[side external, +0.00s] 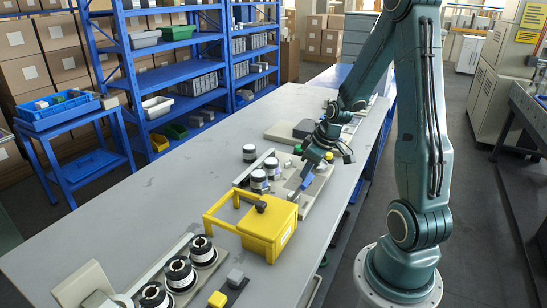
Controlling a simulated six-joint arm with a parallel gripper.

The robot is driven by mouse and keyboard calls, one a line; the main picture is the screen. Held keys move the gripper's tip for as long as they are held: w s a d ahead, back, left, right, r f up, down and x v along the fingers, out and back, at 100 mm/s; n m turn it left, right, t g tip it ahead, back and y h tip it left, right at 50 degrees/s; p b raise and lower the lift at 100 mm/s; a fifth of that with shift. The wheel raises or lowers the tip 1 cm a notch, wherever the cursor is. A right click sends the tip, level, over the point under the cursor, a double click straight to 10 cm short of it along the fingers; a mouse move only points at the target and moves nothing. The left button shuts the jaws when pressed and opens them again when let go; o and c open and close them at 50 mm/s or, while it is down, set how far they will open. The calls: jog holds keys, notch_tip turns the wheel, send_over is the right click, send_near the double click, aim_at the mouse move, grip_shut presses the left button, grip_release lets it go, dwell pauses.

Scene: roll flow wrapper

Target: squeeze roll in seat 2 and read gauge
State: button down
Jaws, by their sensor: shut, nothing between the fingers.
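Black-and-white rolls stand in two groups on the grey table. Near the front, a roll (201,250), a second roll (180,272) and a third roll (153,295) stand in a row on a light fixture. Farther back, a roll (258,181) and another roll (271,168) stand close together beside a pale plate, with a separate roll (249,153) behind them. My gripper (301,186) is low over the pale plate, right of the back rolls and apart from them. It looks shut and empty. I cannot make out seat numbers or a gauge reading.
A yellow machine (265,228) with a raised frame stands between the two groups. The table's left middle is clear. Blue shelves (175,75) stand behind.

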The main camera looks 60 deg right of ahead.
jog(key=shift+s+f+g, duration=0.3)
jog(key=shift+s, duration=0.25)
jog(key=w+r, duration=0.3)
jog(key=w, duration=0.1)
jog(key=s+r, duration=0.6)
jog(key=s, duration=0.1)
jog(key=shift+r, duration=0.1)
jog(key=a+r, duration=0.6)
jog(key=a, duration=0.6)
jog(key=s+a+r+t, duration=0.1)
jog(key=s+a+r, duration=0.1)
jog(key=a, duration=0.3)
jog(key=s+a+r, duration=0.2)
jog(key=s+a, duration=0.3)
jog(key=shift+r+t, duration=0.25)
jog(key=shift+t, duration=0.15)
